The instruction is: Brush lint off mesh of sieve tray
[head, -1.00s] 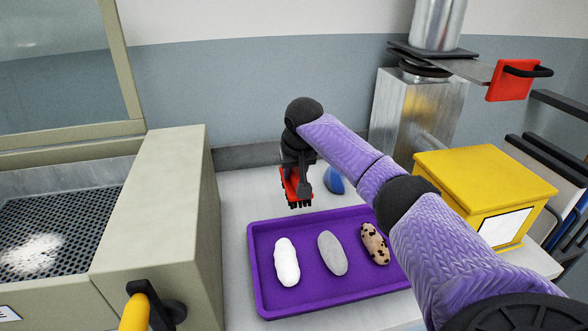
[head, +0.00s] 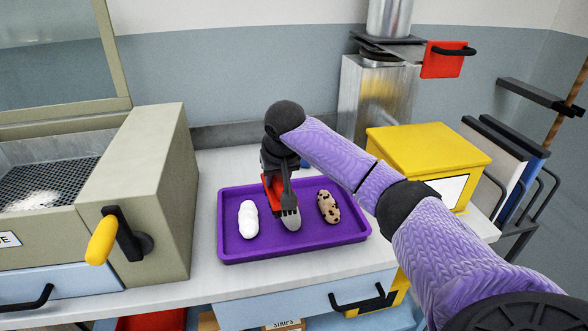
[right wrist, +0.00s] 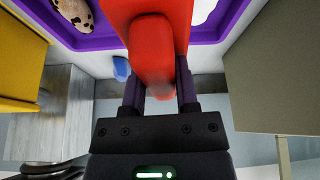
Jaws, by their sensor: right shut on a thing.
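The sieve tray's dark mesh (head: 62,172) is at the left in the head view, set in a beige machine, with a white patch of lint (head: 34,200) on it. My right gripper (head: 278,182) points down over the purple tray, well right of the mesh. It is shut on a red brush (head: 268,186); the brush's red body fills the middle of the right wrist view (right wrist: 152,60). The bristles are not clearly seen. My left gripper is not in view.
The purple tray (head: 232,252) holds a white roll (head: 248,218), a grey roll (head: 291,221) partly behind my gripper, and a spotted roll (head: 328,207). A blue object (right wrist: 121,68) lies behind it. A yellow box (head: 420,150) stands right. A yellow-handled crank (head: 101,240) juts from the machine.

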